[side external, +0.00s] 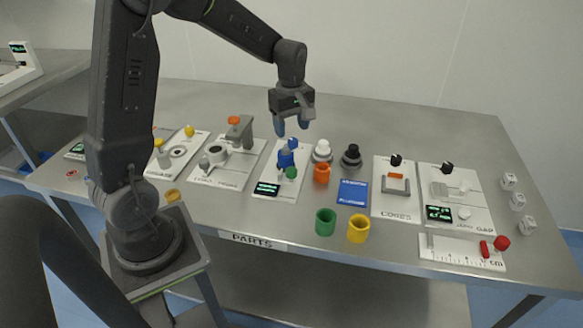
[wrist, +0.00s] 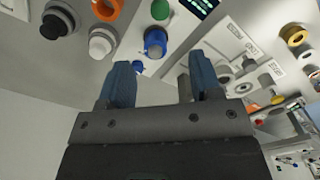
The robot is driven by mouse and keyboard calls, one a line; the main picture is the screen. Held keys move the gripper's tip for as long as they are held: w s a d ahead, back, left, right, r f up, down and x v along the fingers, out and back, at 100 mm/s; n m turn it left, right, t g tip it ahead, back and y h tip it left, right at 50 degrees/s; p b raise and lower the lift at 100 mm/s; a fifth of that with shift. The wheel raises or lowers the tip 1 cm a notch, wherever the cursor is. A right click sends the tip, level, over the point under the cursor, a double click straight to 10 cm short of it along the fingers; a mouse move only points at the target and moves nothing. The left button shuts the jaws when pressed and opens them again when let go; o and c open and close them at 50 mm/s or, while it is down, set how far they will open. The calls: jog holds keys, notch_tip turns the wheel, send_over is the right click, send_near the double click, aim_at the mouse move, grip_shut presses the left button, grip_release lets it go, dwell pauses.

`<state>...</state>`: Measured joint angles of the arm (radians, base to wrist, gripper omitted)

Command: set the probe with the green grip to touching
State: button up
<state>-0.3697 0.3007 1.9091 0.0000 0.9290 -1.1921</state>
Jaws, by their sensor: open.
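A white board (side external: 272,178) near the middle of the table bears a blue device (side external: 287,156), a small green part (side external: 291,173) and a dark display (side external: 267,188). The green part looks like the probe's grip; whether its tip touches anything is too small to tell. In the wrist view the green part (wrist: 160,9) is at the top, beyond the blue device (wrist: 155,42), and the display (wrist: 196,4) is cut off by the top edge. My gripper (side external: 291,126) is open and empty above the board's far end. Its blue fingers (wrist: 161,75) stand apart, touching nothing.
White (side external: 322,152) and black (side external: 351,157) knobs and an orange cup (side external: 322,173) stand to the right. A board with a grey upright (side external: 241,131) stands to the left. Green (side external: 325,222) and yellow (side external: 358,229) cups stand near the front edge. The table's back right is clear.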

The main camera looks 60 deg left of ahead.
aim_at(291, 169)
notch_tip(291, 169, down, 14)
jog(key=shift+r, duration=0.1)
dwell(0.4)
grip_shut()
dwell(0.5)
